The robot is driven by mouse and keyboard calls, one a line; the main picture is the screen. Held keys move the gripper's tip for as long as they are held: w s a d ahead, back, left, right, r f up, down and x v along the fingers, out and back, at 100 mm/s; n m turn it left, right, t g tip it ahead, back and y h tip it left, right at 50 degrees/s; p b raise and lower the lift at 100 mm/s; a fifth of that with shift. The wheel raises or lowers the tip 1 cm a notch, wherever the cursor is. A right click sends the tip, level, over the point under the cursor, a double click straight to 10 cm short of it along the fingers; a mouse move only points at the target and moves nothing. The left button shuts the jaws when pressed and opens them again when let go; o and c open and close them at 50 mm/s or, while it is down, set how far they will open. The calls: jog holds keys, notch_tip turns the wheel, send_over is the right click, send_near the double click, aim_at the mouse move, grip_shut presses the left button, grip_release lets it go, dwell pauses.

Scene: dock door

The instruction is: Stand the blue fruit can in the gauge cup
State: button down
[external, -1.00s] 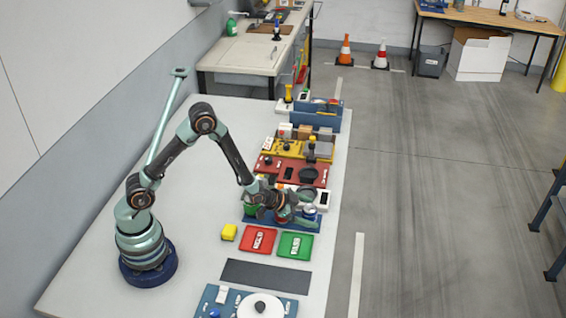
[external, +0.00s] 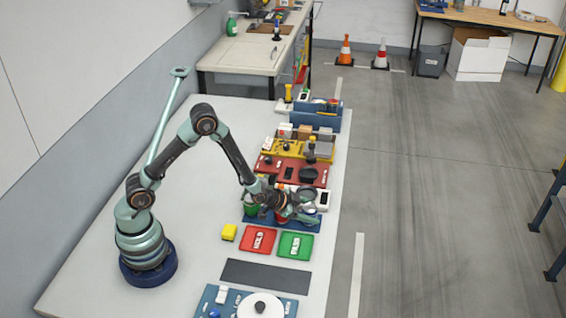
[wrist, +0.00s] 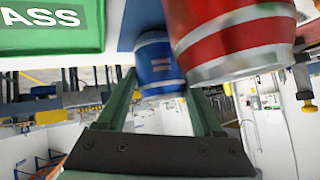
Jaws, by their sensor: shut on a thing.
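A red can (wrist: 235,40) stands close beside the blue one. A green can (external: 250,209) is at the rack's left. A red board (external: 268,167) is behind.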

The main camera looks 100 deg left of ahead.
notch_tip(320, 180, up, 20)
jog(key=d+r+m+t+h, duration=0.1)
jog(key=d+r+m+h, duration=0.25)
jog(key=d, duration=1.05)
jog(key=d+r+m+h, duration=0.25)
jog(key=d+r, duration=0.25)
jog(key=d, duration=0.8)
jog(key=n+g+y, duration=0.1)
jog(key=n+y, duration=0.5)
send_over(310, 207)
notch_tip(310, 207, down, 9)
jog(key=shift+d+r, duration=0.1)
jog(key=shift+w, duration=0.1)
notch_tip(310, 207, down, 20)
jog(key=shift+r, duration=0.15)
